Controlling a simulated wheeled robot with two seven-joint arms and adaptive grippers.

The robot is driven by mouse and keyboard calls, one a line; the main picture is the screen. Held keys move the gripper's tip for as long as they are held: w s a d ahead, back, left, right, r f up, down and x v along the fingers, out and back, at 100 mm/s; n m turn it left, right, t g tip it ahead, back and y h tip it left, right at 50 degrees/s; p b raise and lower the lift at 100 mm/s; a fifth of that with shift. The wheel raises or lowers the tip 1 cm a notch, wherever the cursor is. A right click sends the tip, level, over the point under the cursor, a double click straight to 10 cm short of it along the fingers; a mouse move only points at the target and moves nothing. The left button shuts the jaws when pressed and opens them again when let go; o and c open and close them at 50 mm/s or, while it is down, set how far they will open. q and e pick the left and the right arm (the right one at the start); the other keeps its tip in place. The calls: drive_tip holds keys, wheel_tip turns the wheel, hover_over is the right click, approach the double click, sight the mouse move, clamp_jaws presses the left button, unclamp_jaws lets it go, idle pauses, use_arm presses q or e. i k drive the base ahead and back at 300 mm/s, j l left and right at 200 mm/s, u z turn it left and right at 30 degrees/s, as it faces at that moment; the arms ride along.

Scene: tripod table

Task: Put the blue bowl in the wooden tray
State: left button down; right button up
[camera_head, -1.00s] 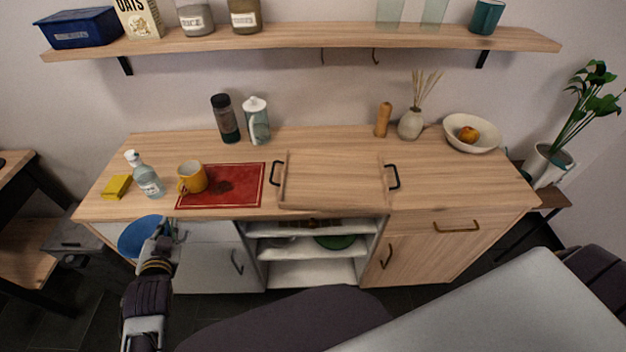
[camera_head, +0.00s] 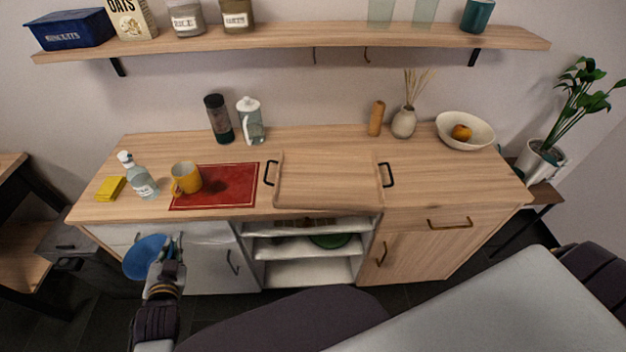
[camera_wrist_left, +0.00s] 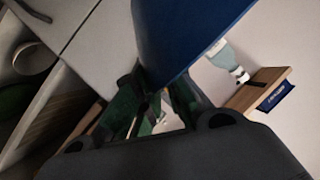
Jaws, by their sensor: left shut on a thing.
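The blue bowl (camera_head: 144,256) is held in front of the counter's left end, below the worktop edge in the head view. My left gripper (camera_head: 168,250) is shut on the bowl's rim at its right side. In the left wrist view the bowl (camera_wrist_left: 185,30) fills the top middle, between the green fingers (camera_wrist_left: 150,105). The wooden tray (camera_head: 328,185) lies on the middle of the counter, with a black handle at each side. It looks empty. My right gripper is not in view.
A red mat (camera_head: 230,185) with a yellow mug (camera_head: 186,178) lies left of the tray. A bottle (camera_head: 142,178) and a yellow sponge (camera_head: 111,188) stand further left. A bowl with fruit (camera_head: 466,130) is at the right. The worktop in front of the fruit bowl is clear.

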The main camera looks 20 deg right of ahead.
sight(350, 179)
drive_tip(key=k+l+z, duration=0.1)
drive_tip(key=k+l, duration=0.15)
drive_tip(key=k+l+z, duration=0.1)
drive_tip(key=l, duration=0.3)
drive_tip(key=k+l+z, duration=0.1)
drive_tip(key=k+l, duration=0.2)
drive_tip(key=k+l+z, duration=0.1)
drive_tip(key=l, duration=0.35)
drive_tip(key=k+l+z, duration=0.1)
drive_tip(key=k+l, duration=0.15)
drive_tip(key=l, duration=0.15)
